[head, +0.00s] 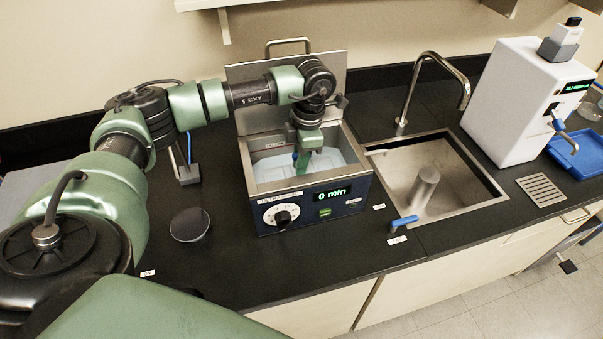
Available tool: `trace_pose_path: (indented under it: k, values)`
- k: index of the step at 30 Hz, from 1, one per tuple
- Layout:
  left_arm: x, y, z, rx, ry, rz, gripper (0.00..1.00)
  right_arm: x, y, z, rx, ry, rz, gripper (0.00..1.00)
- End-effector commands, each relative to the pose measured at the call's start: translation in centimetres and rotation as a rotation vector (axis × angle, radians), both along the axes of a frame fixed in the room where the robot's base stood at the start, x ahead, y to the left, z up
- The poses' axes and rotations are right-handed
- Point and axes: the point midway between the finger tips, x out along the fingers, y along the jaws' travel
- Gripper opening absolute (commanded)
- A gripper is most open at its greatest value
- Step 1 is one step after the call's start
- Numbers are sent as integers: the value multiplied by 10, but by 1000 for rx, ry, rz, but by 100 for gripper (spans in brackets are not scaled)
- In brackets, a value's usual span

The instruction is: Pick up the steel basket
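My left gripper (303,166) points down into the open tank of the ultrasonic bath (310,207), near the middle of the pale liquid. Its fingers overlap in this view, so I cannot tell whether they are open or shut. A small blue part (294,158) shows beside the fingers. I cannot make out the steel basket clearly; the gripper and tank walls hide part of the tank. The bath's lid (245,72) stands open behind it, and its display reads 0 min. My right gripper is out of view.
A steel sink (470,199) holding a metal cylinder (424,188), with a tall tap (410,95), is right of the bath. A blue-handled lever (403,222) sits at its front. A white instrument (515,100) stands further right. A dark round disc (189,225) lies left of the bath.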

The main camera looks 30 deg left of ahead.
Motion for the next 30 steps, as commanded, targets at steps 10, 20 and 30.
trace_pose_path:
  k: [10,20,30]
  values:
    - [1,0,2,0,-1,0,0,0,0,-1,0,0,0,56]
    - [2,0,40,-1,-7,0,0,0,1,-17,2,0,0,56]
    - [2,0,145,1,-10,0,0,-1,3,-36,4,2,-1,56]
